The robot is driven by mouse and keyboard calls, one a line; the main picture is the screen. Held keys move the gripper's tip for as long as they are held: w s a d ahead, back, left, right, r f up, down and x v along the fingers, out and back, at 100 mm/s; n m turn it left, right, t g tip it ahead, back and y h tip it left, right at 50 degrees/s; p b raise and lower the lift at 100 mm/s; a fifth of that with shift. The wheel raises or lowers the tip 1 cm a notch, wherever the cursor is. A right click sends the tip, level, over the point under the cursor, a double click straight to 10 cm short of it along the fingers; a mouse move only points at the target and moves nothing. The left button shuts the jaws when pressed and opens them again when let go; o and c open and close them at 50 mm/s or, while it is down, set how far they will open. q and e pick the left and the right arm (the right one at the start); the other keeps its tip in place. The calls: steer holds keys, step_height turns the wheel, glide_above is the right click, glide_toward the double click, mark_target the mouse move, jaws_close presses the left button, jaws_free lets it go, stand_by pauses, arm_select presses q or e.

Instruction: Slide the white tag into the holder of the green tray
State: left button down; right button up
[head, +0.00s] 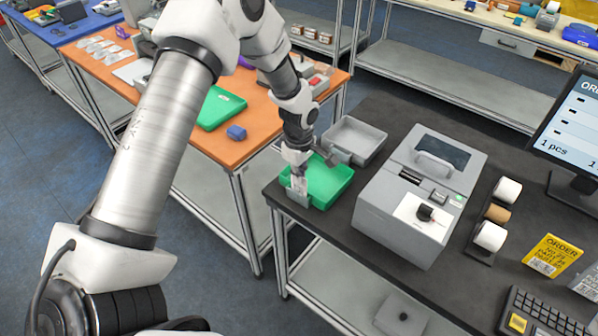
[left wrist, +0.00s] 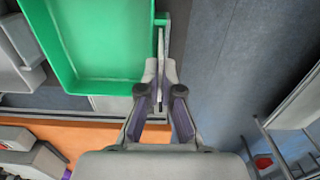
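The green tray (head: 333,181) is empty and sits at the near left corner of the dark table. In the left wrist view its green side wall (left wrist: 148,40) runs along the holder edge. My left gripper (head: 299,187) points down at the tray's left end. In the left wrist view its fingers (left wrist: 161,72) are closed on the thin white tag (left wrist: 161,45), seen edge-on beside the tray wall. The holder is mostly hidden, and I cannot tell whether the tag is inside it. My right gripper is not in view.
A grey tray (head: 355,139) stands behind the green one. A large grey machine (head: 420,195) stands to its right, with label rolls (head: 490,236) beyond. An orange table (head: 243,150) with another green tray (head: 215,108) lies behind. The table edge is close to my left gripper.

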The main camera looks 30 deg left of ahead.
arm_select(q)
steer(key=shift+w+f, duration=0.15)
steer(key=shift+f, duration=0.15)
steer(key=c, duration=1.2)
jaws_free()
steer(key=shift+c, duration=0.2)
step_height(320, 180, up, 12)
